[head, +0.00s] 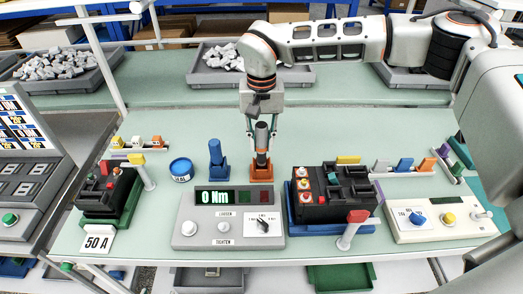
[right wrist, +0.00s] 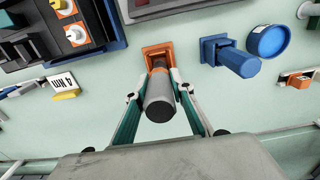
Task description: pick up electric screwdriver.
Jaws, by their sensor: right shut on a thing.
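The electric screwdriver (head: 262,135), a dark grey cylinder with an orange part, stands upright in an orange holder (head: 261,171) on the bench. It also shows in the right wrist view (right wrist: 160,100), with its lower end at the orange holder (right wrist: 157,54). My right gripper (head: 262,147) comes down from above, its fingers on both sides of the screwdriver and shut on it. The fingers also show in the right wrist view (right wrist: 160,84). Part of the screwdriver is hidden by the fingers. My left gripper is not in view.
A blue tool (head: 215,152) in a blue holder and a blue round tin (head: 181,170) stand just left. A grey torque tester (head: 205,228) reading 0 Nm is in front. A black breaker (head: 333,193) sits in a blue fixture to the right. The bench behind is clear.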

